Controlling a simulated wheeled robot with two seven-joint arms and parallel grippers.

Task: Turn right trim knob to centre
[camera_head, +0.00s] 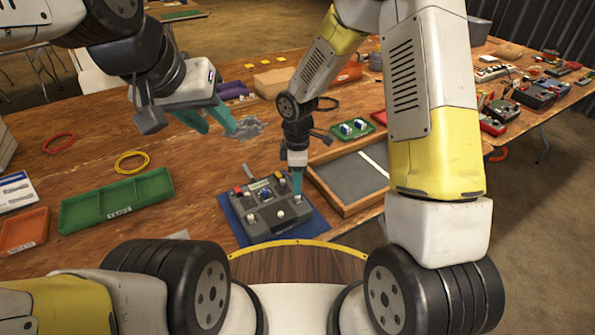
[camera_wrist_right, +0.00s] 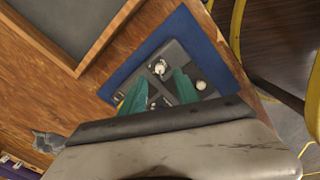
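A dark grey control box (camera_head: 243,213) with several knobs and buttons sits on a blue mat (camera_head: 307,228). My right gripper (camera_head: 297,184) points down at the box's right side. In the right wrist view its teal fingers (camera_wrist_right: 158,84) are apart with nothing gripped. A pale knob (camera_wrist_right: 160,69) shows just beyond the fingertips, and a round white knob (camera_wrist_right: 201,85) lies beside one finger. Which is the right trim knob I cannot tell. The fingers hide part of the panel. My left gripper (camera_head: 220,122) is open and empty above the table, left of the box.
A wooden-framed grey tray (camera_head: 345,172) stands right of the box. A green tray (camera_head: 116,200), a yellow ring (camera_head: 131,162) and a red ring (camera_head: 59,142) lie to the left. A crumpled grey piece (camera_head: 248,127) and a small green tray (camera_head: 351,130) lie behind. Bare table lies left of the mat.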

